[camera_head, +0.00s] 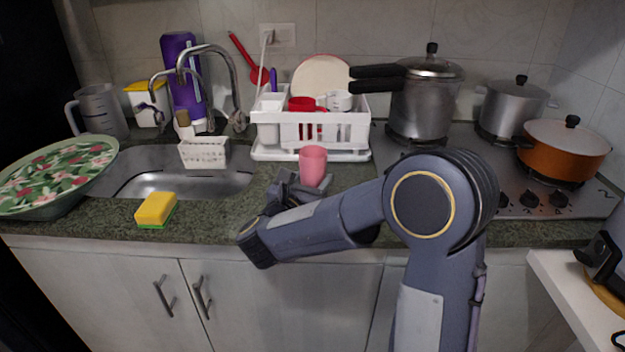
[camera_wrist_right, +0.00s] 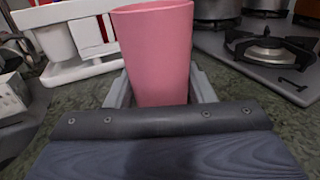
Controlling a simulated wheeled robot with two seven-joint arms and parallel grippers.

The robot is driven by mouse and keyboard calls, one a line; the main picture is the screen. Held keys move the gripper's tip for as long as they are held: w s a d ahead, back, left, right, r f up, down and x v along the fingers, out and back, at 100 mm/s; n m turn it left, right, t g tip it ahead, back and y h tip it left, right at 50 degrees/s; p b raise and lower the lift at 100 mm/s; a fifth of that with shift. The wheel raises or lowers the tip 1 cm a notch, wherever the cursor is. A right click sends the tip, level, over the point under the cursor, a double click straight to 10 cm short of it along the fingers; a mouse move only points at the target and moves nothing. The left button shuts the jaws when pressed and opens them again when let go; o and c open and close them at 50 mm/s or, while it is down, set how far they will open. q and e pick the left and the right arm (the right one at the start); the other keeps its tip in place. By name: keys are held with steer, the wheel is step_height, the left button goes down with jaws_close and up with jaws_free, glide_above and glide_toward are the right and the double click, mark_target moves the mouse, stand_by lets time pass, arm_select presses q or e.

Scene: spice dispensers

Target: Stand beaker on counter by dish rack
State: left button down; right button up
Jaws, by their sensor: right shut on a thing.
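A pink beaker (camera_head: 313,165) stands upright in front of the white dish rack (camera_head: 340,152) at the counter's middle. It also shows large in the right wrist view (camera_wrist_right: 158,55). My right gripper (camera_head: 303,184) is shut on the beaker, with a finger on each side of its lower part in the right wrist view (camera_wrist_right: 160,92). The beaker's base is hidden by the gripper, so I cannot tell whether it touches the green-grey counter (camera_head: 215,208). The rack is just behind the beaker and apart from it. My left gripper is not in view.
A sink (camera_head: 190,185) and a yellow sponge (camera_head: 156,208) lie to the left. The stove with a pressure cooker (camera_head: 420,100) and an orange pot (camera_head: 562,150) is to the right. A floral dish (camera_head: 55,175) sits far left. Counter between sink and stove has some bare room.

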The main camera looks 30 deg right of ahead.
steer(key=shift+f+b, duration=0.2)
steer(key=shift+b, duration=0.25)
steer(key=o, duration=1.1)
steer(key=shift+r, duration=0.1)
